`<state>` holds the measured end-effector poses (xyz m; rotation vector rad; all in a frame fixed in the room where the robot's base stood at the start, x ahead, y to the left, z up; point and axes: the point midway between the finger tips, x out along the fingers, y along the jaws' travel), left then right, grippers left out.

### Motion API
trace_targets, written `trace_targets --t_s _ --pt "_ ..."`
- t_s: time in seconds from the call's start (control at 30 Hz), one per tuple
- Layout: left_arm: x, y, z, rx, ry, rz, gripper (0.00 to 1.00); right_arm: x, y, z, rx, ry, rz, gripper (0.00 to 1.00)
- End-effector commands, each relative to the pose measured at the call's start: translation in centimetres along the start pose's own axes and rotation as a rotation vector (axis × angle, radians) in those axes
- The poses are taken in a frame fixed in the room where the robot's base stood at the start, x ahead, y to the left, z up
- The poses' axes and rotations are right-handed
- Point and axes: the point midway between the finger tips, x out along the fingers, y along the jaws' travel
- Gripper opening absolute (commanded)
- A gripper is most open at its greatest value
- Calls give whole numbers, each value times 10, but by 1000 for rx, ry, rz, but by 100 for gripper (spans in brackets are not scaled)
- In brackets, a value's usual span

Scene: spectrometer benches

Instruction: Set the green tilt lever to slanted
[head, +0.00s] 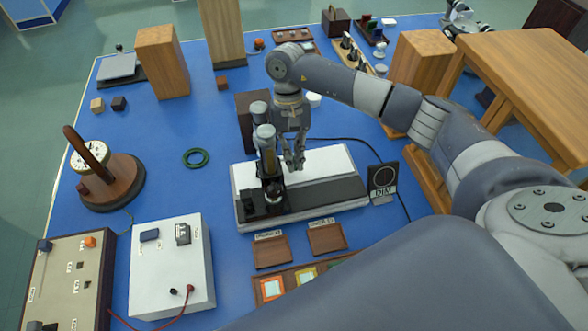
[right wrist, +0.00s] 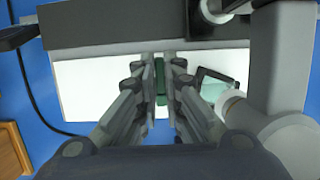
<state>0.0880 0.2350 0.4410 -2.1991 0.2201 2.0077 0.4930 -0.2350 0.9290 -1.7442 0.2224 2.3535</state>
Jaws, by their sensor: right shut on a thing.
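The green tilt lever (right wrist: 160,78) shows in the right wrist view as a narrow dark green bar between my right gripper's fingers. My right gripper (right wrist: 160,92) is shut on it, with one finger on each side. In the head view the right gripper (head: 294,164) points down at the bench instrument, and its fingers hide the lever there. The instrument has a white and black base (head: 325,196) and a dark upright part with grey cylinders at its left end. The lever's tilt cannot be told from these views. My left gripper is not in view.
A black sign reading DIM (head: 383,179) stands right of the instrument. Two small brown trays (head: 272,252) lie in front. A white box (head: 171,268) and a wooden disc stand (head: 122,184) are at left. Blue table around the green ring (head: 195,158) is clear.

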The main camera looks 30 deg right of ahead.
Motion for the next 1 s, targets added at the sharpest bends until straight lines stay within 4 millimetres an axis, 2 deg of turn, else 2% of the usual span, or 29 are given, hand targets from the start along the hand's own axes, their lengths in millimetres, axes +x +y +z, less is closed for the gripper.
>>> trace_targets --t_s 0.03,0.1,0.3,1.0 --pt "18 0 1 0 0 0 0 4 0 -6 3 -28 -1 0" --pt "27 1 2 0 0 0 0 2 -1 -7 3 -80 -2 0" --pt "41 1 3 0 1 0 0 -6 0 -9 4 -206 -1 0" --pt "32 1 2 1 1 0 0 -16 0 -16 4 -443 0 0"
